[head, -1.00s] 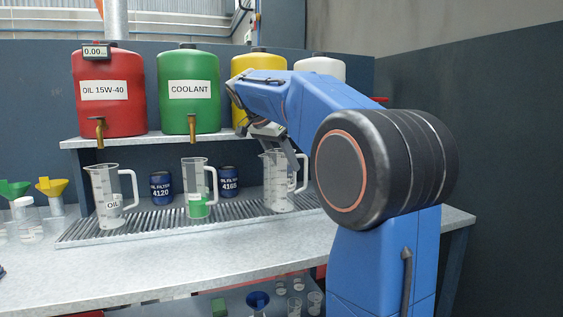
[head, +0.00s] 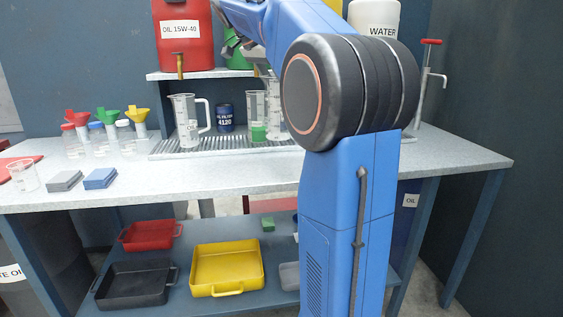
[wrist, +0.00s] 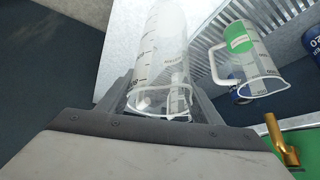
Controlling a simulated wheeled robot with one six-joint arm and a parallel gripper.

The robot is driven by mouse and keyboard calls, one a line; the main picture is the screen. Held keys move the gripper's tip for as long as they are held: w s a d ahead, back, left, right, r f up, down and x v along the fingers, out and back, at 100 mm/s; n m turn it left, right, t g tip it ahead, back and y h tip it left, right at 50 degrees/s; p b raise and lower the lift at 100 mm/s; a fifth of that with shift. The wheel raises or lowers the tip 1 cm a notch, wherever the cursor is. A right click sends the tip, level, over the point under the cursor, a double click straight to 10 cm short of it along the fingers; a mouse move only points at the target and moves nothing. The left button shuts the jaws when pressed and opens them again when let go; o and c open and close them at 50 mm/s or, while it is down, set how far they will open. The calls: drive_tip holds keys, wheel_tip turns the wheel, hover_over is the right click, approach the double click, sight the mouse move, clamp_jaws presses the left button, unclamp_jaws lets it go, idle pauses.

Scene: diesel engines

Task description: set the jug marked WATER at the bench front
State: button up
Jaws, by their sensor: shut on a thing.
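My gripper (wrist: 160,98) is shut on a clear graduated jug (wrist: 160,50), one finger on each side. The jug looks empty; no WATER label is readable on it. In the head view this jug (head: 274,112) shows partly behind my arm, just right of a jug with green liquid (head: 257,120). I cannot tell whether its base touches the drip tray. The green jug also shows in the wrist view (wrist: 247,55), apart from the held one. The bench front (head: 220,182) is a pale worktop strip.
A jug marked OIL (head: 187,122) stands left on the grated tray (head: 170,148). The white WATER drum (head: 375,18) is on the shelf. Funnels, small jars, a beaker (head: 23,176) and pads (head: 100,178) sit at bench left. The middle front of the bench is clear.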

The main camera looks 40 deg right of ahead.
sight(267, 100)
drive_tip(key=shift+a+f, duration=0.2)
drive_tip(key=shift+f, duration=4.7)
drive_tip(key=o, duration=1.4)
drive_tip(key=shift+f, duration=0.1)
drive_tip(key=v, duration=1.2)
